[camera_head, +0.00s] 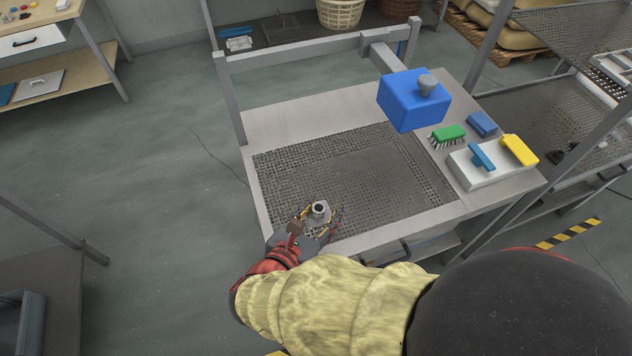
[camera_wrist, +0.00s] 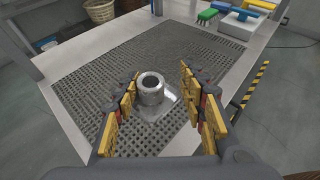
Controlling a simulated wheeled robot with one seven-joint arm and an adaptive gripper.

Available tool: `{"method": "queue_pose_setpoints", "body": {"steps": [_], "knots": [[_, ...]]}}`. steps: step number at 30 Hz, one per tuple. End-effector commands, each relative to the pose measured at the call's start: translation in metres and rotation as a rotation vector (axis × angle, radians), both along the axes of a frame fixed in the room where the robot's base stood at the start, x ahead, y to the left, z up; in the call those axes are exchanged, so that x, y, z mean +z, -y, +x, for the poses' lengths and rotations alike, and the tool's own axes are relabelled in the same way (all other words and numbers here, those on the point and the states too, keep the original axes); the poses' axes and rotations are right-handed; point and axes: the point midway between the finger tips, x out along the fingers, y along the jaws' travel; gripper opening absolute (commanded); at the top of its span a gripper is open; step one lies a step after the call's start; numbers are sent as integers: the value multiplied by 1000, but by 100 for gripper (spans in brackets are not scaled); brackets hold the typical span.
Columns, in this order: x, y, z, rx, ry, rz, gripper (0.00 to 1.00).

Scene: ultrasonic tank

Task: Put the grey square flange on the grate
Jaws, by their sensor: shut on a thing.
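The grey square flange (camera_head: 319,209) has a round hollow neck on a square plate. It is at the front left part of the grate (camera_head: 345,165), over the mesh. My gripper (camera_head: 319,222) is shut on it. In the wrist view the flange (camera_wrist: 151,92) sits neck up between the yellow-padded fingers of my gripper (camera_wrist: 160,100). Its base looks close to the mesh of the grate (camera_wrist: 110,85); I cannot tell whether it touches. My fingers hide part of the plate's sides.
A blue box-shaped unit (camera_head: 410,102) overhangs the table's back right. Most of the grate is clear.

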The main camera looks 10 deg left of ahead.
Motion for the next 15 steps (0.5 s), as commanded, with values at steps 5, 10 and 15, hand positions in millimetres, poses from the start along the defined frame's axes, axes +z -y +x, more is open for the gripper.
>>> {"method": "queue_pose_setpoints", "body": {"steps": [5, 10, 15], "knots": [[-22, -10, 38, -8, 0, 0, 13], [-39, -21, 74, -6, 1, -1, 13], [-69, -29, 97, -3, -1, -2, 13]]}}
